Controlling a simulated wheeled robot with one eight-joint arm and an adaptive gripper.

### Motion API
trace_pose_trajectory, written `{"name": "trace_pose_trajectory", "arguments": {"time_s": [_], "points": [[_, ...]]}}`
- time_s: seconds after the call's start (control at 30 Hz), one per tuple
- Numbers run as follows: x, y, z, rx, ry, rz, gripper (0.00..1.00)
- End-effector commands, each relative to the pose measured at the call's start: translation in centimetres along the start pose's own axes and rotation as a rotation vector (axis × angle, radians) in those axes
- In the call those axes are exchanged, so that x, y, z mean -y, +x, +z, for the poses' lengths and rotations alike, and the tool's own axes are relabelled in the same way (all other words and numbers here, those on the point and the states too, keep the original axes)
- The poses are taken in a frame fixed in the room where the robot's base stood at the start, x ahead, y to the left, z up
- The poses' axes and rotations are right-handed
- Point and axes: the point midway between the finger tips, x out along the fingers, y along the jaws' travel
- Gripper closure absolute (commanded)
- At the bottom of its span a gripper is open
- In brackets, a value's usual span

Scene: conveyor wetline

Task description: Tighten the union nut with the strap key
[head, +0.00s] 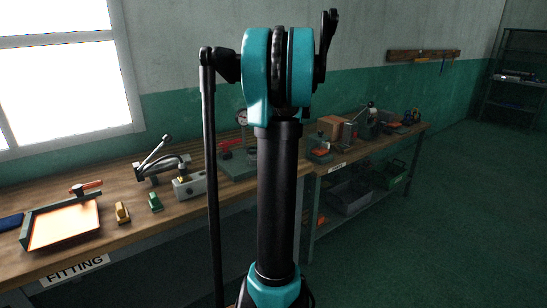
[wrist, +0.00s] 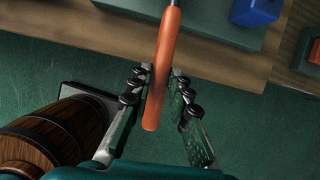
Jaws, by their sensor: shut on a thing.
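In the wrist view my gripper (wrist: 159,76) is shut on the orange handle (wrist: 164,70) of a tool, likely the strap key. The handle lies lengthwise between the two fingers, and its far end runs out of the top of the frame. My gripper does not show in the head view, where my arm fills the middle. I cannot make out the union nut for certain. A grey pipe fitting with a raised lever (head: 162,163) stands on the bench there.
The wooden bench (head: 118,189) holds an orange-floored tray (head: 64,226), small yellow (head: 122,213) and green (head: 155,202) blocks, and a gauge stand (head: 239,168). In the wrist view a wooden barrel (wrist: 62,132) is at lower left and a blue block (wrist: 256,10) at the top.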

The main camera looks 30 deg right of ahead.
Motion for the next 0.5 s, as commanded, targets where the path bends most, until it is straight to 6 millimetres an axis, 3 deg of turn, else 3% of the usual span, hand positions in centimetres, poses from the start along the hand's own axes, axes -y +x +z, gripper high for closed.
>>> {"name": "trace_pose_trajectory", "arguments": {"time_s": [0.5], "points": [[0.0, -0.91, 0.35, 0.0, 0.0, 0.0, 1.0]]}}
